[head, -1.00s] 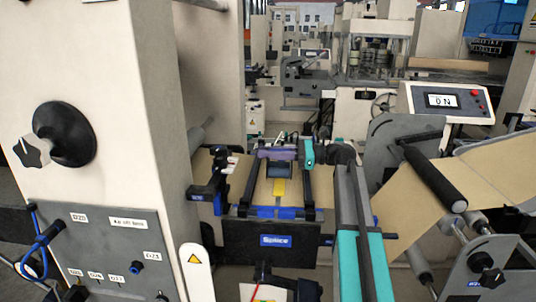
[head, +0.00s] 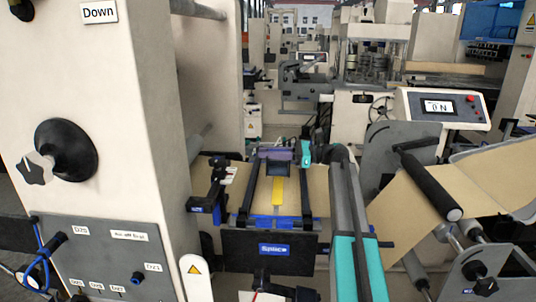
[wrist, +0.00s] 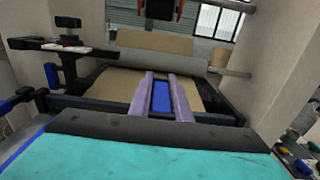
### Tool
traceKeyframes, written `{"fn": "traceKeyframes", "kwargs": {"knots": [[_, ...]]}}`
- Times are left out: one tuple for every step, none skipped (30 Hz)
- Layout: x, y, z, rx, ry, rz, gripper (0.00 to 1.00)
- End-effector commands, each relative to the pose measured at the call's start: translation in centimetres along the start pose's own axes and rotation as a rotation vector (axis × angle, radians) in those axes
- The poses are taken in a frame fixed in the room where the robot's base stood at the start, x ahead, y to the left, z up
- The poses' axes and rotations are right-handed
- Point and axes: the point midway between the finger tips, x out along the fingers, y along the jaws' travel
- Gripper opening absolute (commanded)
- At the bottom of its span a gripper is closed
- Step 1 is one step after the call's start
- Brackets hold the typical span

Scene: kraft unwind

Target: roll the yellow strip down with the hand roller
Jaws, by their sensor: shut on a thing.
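The yellow strip (head: 277,191) lies lengthwise on the splice table (head: 238,222) in the head view. The hand roller (head: 280,169) shows as a dark block over the strip's far end; whether it touches the strip I cannot tell. My gripper (head: 274,154), with purple fingers, is shut on the hand roller, above the table's far part. In the wrist view, the purple fingers (wrist: 164,96) run forward with the blue part of the hand roller (wrist: 161,98) between them. The yellow strip is hidden in the wrist view.
A force display (head: 440,106) at right reads 0 N. Brown kraft paper (head: 318,188) lies beside the table's dark rails. A tall cream machine wall (head: 110,130) stands close on the left. A black roller (head: 430,180) carries the web at right.

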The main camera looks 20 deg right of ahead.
Motion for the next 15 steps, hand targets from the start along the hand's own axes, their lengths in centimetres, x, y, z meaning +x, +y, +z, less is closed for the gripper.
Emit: {"fn": "traceKeyframes", "kwargs": {"knots": [[0.0,-0.5,0.3,0.000,-0.001,0.000,0.00],[0.0,-0.7,0.3,-0.001,-0.001,0.000,0.00],[0.0,-0.9,0.3,-0.001,-0.001,0.000,0.00],[0.0,-1.1,0.3,-0.001,-0.001,0.000,0.00],[0.0,-1.3,0.3,-0.001,-0.001,0.000,0.00],[0.0,-1.6,0.3,-0.001,-0.002,0.000,0.00],[0.0,-1.7,0.3,-0.001,-0.002,0.000,0.00],[0.0,-1.9,0.3,0.000,-0.002,0.000,0.00],[0.0,-2.1,0.3,0.000,-0.001,0.000,0.00],[0.0,-2.3,0.3,0.000,-0.002,0.000,0.00],[0.0,-2.5,0.3,0.000,-0.002,0.001,0.00],[0.0,-2.7,0.4,0.000,-0.001,0.001,0.00],[0.1,-2.9,0.4,0.000,-0.001,0.001,0.00],[0.1,-3.1,0.4,0.000,-0.002,0.001,0.00],[0.1,-3.3,0.4,0.000,-0.001,0.001,0.00]]}}
